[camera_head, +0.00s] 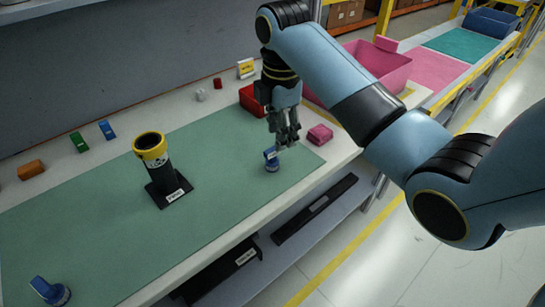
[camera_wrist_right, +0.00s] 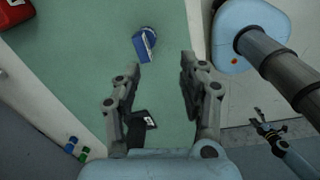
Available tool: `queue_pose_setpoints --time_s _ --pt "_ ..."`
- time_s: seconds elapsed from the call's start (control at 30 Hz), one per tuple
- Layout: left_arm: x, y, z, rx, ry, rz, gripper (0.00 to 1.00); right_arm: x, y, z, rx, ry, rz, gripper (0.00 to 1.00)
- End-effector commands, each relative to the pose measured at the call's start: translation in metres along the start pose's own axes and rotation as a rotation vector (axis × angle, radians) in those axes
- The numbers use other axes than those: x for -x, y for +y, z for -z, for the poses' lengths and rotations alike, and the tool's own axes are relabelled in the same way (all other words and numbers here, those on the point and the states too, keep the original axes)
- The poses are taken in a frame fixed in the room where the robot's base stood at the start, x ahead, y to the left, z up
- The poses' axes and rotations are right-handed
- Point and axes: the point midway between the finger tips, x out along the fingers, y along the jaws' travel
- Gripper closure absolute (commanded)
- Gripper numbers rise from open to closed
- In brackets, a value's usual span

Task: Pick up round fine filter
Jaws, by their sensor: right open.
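A small blue round piece (camera_head: 271,163) with an upright tab stands on the green mat near its right end; I take it for the round fine filter. It also shows in the right wrist view (camera_wrist_right: 146,44), just beyond the fingertips. My right gripper (camera_head: 282,142) is open and empty, pointing down just above and beside this piece, with no clear contact. Its spread fingers show in the right wrist view (camera_wrist_right: 158,72). A similar blue piece (camera_head: 50,292) stands at the mat's near left. My left gripper (camera_wrist_right: 268,130) shows small in the right wrist view, its jaws unclear.
A black cylinder with a yellow collar (camera_head: 153,158) stands upright on a black base on the mat (camera_head: 115,220). A red bin (camera_head: 252,100), a pink block (camera_head: 320,134) and a large pink bin (camera_head: 378,64) lie near the right gripper. Small coloured blocks line the back.

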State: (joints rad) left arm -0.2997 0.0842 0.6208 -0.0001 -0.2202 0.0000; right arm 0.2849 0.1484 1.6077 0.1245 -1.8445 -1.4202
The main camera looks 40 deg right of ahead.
Motion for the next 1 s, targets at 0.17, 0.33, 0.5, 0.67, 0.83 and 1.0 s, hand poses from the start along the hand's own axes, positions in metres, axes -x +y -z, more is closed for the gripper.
queue_pose_setpoints --time_s 0.17,0.33,0.5,0.67,0.83,1.0 --pt "0.000 0.004 -0.001 0.002 -0.001 -0.004 0.27 0.016 0.032 0.001 0.187 0.018 0.038 0.58" --pt "0.000 0.004 -0.001 0.002 -0.001 -0.005 0.27 -0.002 0.035 0.002 0.235 0.024 0.053 0.58" --pt "0.000 0.004 -0.001 0.002 -0.002 -0.005 0.27 -0.028 0.034 0.002 0.233 0.024 0.050 0.58" --pt "0.001 0.004 -0.001 0.002 -0.002 -0.005 0.27 -0.040 0.033 0.002 0.232 0.023 0.048 0.58" --pt "0.006 0.004 0.000 0.002 -0.001 -0.005 0.27 -0.065 0.027 0.001 0.231 0.023 0.051 0.58" --pt "0.004 0.004 -0.001 0.002 -0.002 -0.005 0.27 -0.086 0.027 0.001 0.231 0.023 0.048 0.58"
